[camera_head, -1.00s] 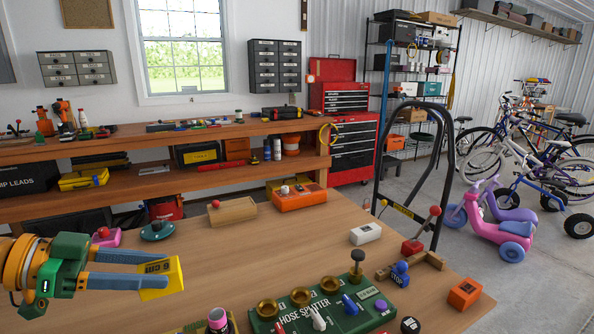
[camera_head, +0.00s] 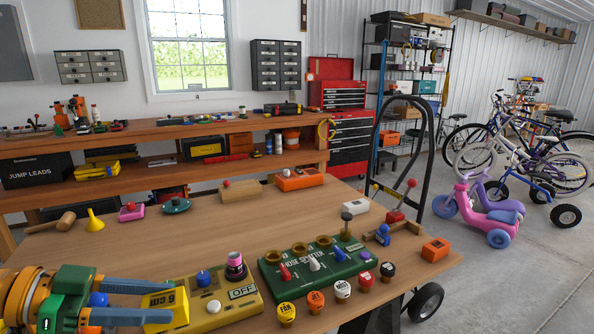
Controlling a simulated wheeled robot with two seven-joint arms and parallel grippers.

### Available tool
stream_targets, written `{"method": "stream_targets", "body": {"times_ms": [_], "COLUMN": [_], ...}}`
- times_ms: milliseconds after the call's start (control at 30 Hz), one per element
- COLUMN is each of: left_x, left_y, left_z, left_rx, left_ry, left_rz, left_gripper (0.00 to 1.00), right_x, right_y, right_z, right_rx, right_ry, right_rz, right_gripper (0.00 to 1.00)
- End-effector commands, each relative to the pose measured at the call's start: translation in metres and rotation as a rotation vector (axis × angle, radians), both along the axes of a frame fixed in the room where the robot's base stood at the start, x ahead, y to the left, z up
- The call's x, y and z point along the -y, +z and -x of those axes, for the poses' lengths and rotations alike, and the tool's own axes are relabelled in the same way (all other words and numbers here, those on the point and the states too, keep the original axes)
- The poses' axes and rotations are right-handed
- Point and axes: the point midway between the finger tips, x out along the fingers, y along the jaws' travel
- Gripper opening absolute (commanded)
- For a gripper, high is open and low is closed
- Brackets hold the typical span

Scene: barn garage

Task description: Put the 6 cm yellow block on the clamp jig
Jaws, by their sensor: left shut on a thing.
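My left gripper (camera_head: 170,301) is at the lower left, its blue fingers shut on the yellow block (camera_head: 181,306) marked "6 cm". The fingers cover part of the block. The block is held in front of the yellow switch box; I cannot tell its height over the bench. What looks like the clamp jig (camera_head: 406,226), a wooden piece with a red toggle clamp and red-knobbed lever, stands at the right of the bench, well away from the block. A blue-knobbed part (camera_head: 383,234) sits at its left end. My right gripper is not in view.
A yellow switch box (camera_head: 236,308) and the green hose splitter (camera_head: 320,267) stand along the front of the workbench (camera_head: 150,248). Several labelled knobs (camera_head: 342,289) line its front edge. An orange block (camera_head: 435,249) and white box (camera_head: 355,211) are near the jig. The bench's middle is clear.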

Motion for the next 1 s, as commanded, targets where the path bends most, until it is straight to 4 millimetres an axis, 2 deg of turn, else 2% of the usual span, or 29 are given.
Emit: {"method": "stream_targets", "body": {"times_ms": [100, 300, 567, 767, 900, 1000], "left_x": [0.008, 0.021, 0.030, 0.040, 0.053, 0.061], "left_y": [-0.019, -0.045, -0.062, -0.086, -0.117, -0.138], "left_z": [0.014, 0.036, 0.052, 0.071, 0.092, 0.100], "left_rx": [0.003, 0.006, 0.003, -0.005, -0.004, 0.001], "left_ry": [-0.030, -0.079, -0.109, -0.136, -0.141, -0.086], "left_rz": [0.007, 0.009, 0.009, 0.005, 0.004, 0.006], "left_gripper": [0.00, 0.00, 0.00, 0.00, 0.00, 0.00], "right_x": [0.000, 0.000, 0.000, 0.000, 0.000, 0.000], "right_y": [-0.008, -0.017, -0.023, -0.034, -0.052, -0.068], "right_z": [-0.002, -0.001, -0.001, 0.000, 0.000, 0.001], "right_rx": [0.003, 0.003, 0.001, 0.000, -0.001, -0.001], "right_ry": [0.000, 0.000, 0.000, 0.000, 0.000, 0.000], "right_rz": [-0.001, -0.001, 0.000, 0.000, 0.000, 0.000], "right_gripper": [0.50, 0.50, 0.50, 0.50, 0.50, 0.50]}}
